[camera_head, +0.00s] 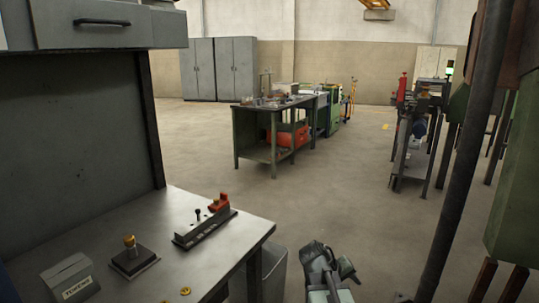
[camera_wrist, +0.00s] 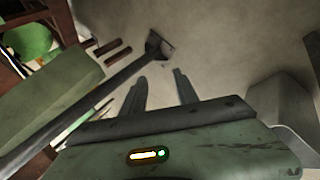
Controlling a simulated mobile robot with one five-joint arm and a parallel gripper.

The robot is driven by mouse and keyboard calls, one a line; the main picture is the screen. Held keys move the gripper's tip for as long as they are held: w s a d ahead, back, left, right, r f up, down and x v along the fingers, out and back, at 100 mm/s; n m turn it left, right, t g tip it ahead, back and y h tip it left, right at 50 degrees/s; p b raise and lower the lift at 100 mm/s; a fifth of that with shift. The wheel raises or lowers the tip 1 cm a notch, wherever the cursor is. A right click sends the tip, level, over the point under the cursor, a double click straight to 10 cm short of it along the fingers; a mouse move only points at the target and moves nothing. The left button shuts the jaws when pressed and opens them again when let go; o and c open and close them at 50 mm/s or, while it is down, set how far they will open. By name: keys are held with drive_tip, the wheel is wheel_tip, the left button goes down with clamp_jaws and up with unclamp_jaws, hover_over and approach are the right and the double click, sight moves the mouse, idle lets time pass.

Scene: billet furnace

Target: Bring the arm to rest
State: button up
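My gripper (camera_wrist: 160,77) shows two dark fingers in the wrist view, standing apart with nothing between them. Bare floor lies behind the fingers. In the head view my arm (camera_head: 325,268) is at the bottom, right of the workbench and clear of its edge. It hangs over open floor, touching nothing that I can see. The fingertips are hard to make out in the head view.
A steel workbench (camera_head: 185,240) at left holds a red-ended fixture (camera_head: 206,222), a yellow-knobbed block (camera_head: 133,258) and a "TOKENS" box (camera_head: 70,279). A dark post (camera_head: 465,160) and green housing (camera_head: 515,190) stand close at right. The middle floor is free.

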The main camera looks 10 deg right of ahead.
drive_tip(key=s+a+f+g+y, duration=0.1)
drive_tip(key=s+a+f+y, duration=0.2)
drive_tip(key=a, duration=0.8)
drive_tip(key=s+a+f+y, duration=0.1)
drive_tip(key=a+f+y, duration=0.25)
drive_tip(key=a, duration=0.75)
wheel_tip(320, 180, up, 20)
drive_tip(key=a+y+p, duration=0.1)
drive_tip(key=p, duration=1.7)
drive_tip(key=shift+s+a+f+g+p, duration=0.15)
drive_tip(key=shift+s+f+g+p, duration=0.1)
drive_tip(key=shift+s+g+p, duration=0.15)
